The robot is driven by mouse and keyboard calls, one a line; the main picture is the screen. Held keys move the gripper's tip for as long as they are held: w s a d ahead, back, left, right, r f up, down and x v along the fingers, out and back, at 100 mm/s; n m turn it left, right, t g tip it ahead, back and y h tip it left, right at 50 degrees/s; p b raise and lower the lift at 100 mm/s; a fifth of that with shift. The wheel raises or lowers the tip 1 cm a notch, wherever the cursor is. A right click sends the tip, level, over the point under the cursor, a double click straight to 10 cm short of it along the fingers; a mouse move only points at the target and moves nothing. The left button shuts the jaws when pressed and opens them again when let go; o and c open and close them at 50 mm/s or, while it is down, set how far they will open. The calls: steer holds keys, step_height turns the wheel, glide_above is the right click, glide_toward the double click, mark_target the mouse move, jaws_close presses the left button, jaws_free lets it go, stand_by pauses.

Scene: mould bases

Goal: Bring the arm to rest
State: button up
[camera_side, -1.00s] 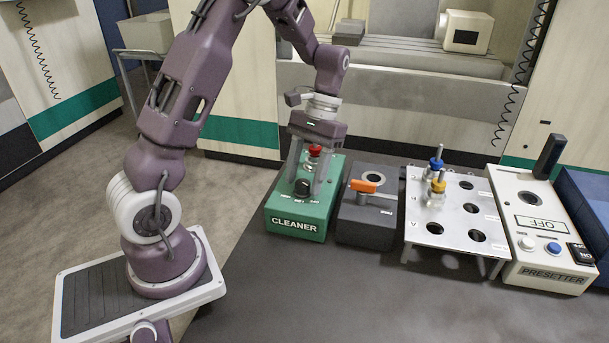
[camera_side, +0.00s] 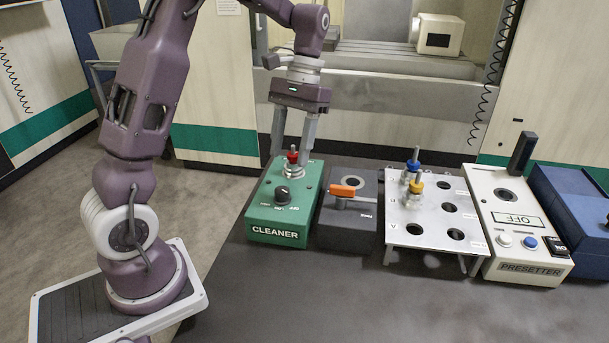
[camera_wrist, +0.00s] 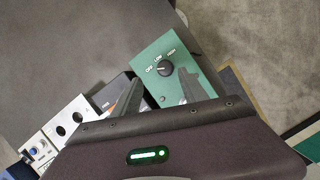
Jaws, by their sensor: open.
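My gripper (camera_side: 292,148) is open and points down above the back of the green cleaner box (camera_side: 274,235). Its two fingers are on either side of a red-topped tool holder (camera_side: 292,157) that stands upright in the cleaner, and the fingertips are near the height of its top. Nothing is between the fingers that they grip. In the wrist view, the open fingers of my gripper (camera_wrist: 162,72) reach over the cleaner (camera_wrist: 178,55), whose black knob (camera_wrist: 164,69) has OFF, LOW and HIGH marks. The holder is not seen there.
Right of the cleaner stand a dark block (camera_side: 345,235) with an orange lever (camera_side: 343,190), a silver rack (camera_side: 405,215) with a blue-collared and a yellow-collared holder, a white presetter (camera_side: 530,250) and a blue box (camera_side: 580,215). The front table (camera_side: 400,310) is clear.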

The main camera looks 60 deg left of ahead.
steer(key=s+d+r+m+t+y, duration=0.1)
steer(key=s+d+r+m+t, duration=0.1)
steer(key=s+d+r+t, duration=0.5)
steer(key=s+d+m+t, duration=0.2)
steer(key=s+d, duration=0.3)
steer(key=s, duration=0.5)
steer(key=shift+f+y, duration=0.3)
